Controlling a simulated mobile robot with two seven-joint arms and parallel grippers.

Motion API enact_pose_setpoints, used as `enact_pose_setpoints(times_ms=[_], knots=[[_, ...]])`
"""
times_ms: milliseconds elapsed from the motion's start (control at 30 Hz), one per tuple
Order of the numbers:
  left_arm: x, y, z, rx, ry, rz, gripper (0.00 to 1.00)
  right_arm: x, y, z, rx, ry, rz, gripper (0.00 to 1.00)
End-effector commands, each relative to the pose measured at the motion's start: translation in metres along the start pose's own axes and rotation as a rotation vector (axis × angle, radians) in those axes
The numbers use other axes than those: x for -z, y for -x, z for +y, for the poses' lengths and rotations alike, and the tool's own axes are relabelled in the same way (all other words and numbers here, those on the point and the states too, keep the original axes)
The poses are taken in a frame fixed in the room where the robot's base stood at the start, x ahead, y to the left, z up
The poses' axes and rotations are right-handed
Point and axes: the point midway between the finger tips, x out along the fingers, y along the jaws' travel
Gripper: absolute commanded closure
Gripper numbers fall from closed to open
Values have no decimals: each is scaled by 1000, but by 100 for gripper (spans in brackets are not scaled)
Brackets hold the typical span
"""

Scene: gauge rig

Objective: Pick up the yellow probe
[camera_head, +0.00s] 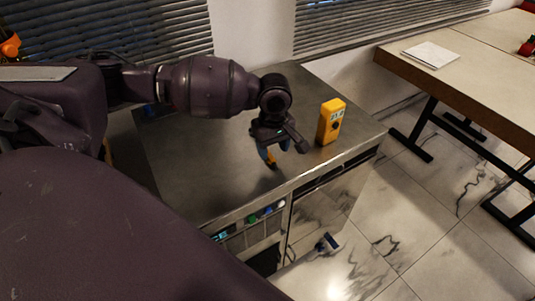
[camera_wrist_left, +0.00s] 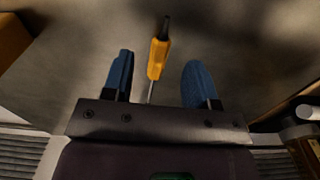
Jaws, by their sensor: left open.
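The yellow probe (camera_wrist_left: 155,62) has a slim yellow handle and a dark tip. In the left wrist view it lies between the two blue fingers, with clear gaps on both sides. In the head view a small part of the probe (camera_head: 270,157) shows beneath my left gripper, which hides the rest. My left gripper (camera_head: 280,148) is open, low over the metal bench top. Its fingers also show in the left wrist view (camera_wrist_left: 160,75), spread to either side of the probe and not touching it. My right gripper is in neither view.
A yellow meter (camera_head: 331,121) stands upright on the metal bench (camera_head: 185,160), close to the right of my left gripper. The bench's front edge is near. A wooden table (camera_head: 470,75) with white paper (camera_head: 431,54) stands at the right.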

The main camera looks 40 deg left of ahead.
Motion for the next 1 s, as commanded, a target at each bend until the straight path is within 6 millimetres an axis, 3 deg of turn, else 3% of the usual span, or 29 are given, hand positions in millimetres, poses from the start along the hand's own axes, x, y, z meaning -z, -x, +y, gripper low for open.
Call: enact_pose_setpoints(times_ms=[267,567,900,1000], knots=[[7,-39,-2,5,0,-2,47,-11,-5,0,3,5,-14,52],[7,-42,-2,0,0,0,48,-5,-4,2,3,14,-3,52],[7,-42,-2,1,0,0,100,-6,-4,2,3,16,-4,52],[7,-42,-2,1,0,0,100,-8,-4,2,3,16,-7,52]])
